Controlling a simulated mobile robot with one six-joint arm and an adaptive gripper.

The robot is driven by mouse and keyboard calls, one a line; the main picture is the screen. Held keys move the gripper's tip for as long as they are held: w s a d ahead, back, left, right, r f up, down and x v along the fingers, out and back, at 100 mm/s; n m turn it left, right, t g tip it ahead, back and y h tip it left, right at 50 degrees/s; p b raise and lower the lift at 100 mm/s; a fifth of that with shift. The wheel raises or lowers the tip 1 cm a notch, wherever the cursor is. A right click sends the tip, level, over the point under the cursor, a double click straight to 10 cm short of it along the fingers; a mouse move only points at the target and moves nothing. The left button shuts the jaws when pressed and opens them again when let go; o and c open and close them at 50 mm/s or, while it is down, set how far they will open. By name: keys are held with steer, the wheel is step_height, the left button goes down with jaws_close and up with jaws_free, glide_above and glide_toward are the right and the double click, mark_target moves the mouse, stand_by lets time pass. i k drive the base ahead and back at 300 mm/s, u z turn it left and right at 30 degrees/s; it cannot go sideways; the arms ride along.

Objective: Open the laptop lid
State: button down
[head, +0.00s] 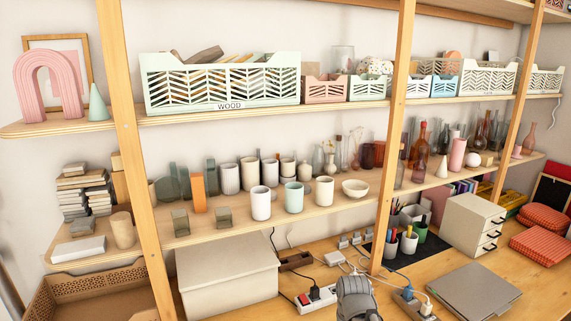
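A flat grey laptop (473,292) lies shut on the wooden desk at the lower right, its lid down. Its near edge is close to the bottom of the head view. A grey rounded part, likely of my own arm, rises from the bottom edge to the left of the laptop, apart from it. No gripper fingers show.
Power strips (316,298) with plugs and cables lie left of the laptop. A beige drawer box (474,224) stands behind it, and pen cups (409,244) sit on a dark mat. A wooden shelf post (390,150) rises nearby. Some bare desk lies right of the laptop.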

mark_target(476, 291)
steer(key=z, duration=1.3)
